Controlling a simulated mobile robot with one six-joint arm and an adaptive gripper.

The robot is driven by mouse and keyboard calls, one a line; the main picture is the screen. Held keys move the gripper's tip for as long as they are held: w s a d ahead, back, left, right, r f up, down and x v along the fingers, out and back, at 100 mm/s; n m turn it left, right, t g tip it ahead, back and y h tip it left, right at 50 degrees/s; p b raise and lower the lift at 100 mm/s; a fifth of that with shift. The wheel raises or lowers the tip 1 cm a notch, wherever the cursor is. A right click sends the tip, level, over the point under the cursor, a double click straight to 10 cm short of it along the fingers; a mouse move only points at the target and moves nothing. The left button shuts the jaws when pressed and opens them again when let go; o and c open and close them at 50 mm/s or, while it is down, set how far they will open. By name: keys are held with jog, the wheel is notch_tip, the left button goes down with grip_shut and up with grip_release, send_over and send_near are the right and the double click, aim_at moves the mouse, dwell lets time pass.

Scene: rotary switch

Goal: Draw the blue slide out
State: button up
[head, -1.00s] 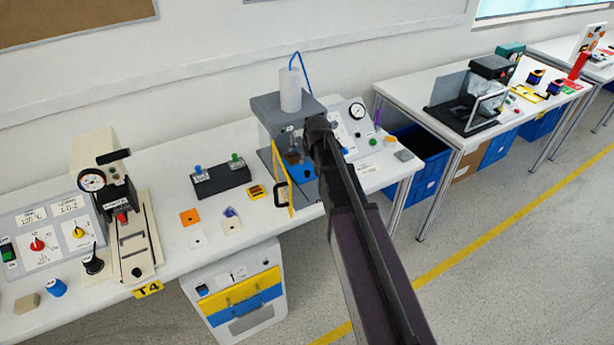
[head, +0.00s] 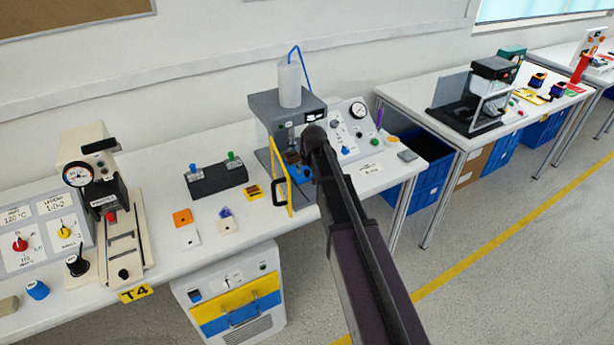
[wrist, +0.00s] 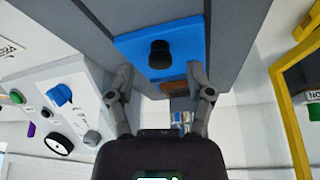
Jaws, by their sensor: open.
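The blue slide (wrist: 165,45) shows in the wrist view as a flat blue plate with a round black knob (wrist: 160,54), set in a grey housing. My gripper (wrist: 159,80) is open and empty. Its two fingers stand apart, below the knob in the picture and to either side of it; I see no contact. In the head view a small blue patch (head: 304,175) shows at the grey machine (head: 270,104), beside my arm. My arm's end hides most of that area, including the fingers.
A yellow-framed guard door (wrist: 288,100) stands open to the right in the wrist view. A sloped panel with knobs and a gauge (wrist: 56,105) is at the left. In the head view, a black box with two levers (head: 216,178) sits on the bench left of the machine.

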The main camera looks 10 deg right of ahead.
jog(key=shift+b+x, duration=0.55)
jog(key=shift+x, duration=0.35)
grip_shut()
jog(key=shift+s, duration=0.15)
